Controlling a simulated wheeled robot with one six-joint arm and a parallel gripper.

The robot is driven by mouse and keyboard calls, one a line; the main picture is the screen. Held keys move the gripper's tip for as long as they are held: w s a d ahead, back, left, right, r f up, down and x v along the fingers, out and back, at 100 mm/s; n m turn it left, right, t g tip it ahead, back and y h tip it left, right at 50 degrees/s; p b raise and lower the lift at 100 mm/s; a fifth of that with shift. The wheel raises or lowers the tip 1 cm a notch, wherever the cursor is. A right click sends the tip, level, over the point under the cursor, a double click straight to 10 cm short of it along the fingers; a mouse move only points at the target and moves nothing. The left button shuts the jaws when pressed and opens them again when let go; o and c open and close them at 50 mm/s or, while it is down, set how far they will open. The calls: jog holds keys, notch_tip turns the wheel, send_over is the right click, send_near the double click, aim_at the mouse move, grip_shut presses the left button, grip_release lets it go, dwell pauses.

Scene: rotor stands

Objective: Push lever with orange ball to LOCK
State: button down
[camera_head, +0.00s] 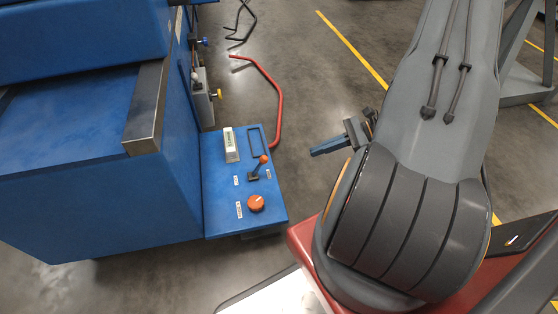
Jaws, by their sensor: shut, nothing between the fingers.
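The lever (257,168) has a small orange ball (263,158) on top and stands on a blue control panel (222,208). It tilts up and to the right in the picture. Small white labels sit left (236,180) and right (268,174) of its base; their text is too small to read, so I cannot tell which is LOCK. My gripper (318,150) shows in part at the middle, its blue fingers pointing left toward the panel. It is shut and empty, to the right of the lever and apart from it. My own arm hides its rear.
A round orange knob (256,203) sits in front of the lever. A white block (231,145) and a dark rectangular handle (254,141) stand behind it. A bent red bar (272,88) curves past the panel's far right. Open grey floor lies between panel and arm.

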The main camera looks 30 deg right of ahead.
dwell(0.3)
jog(key=b, duration=0.6)
send_near(259, 166)
jog(key=shift+w+a+f, duration=0.75)
jog(key=shift+a+f, duration=0.1)
jog(key=shift+r, duration=0.1)
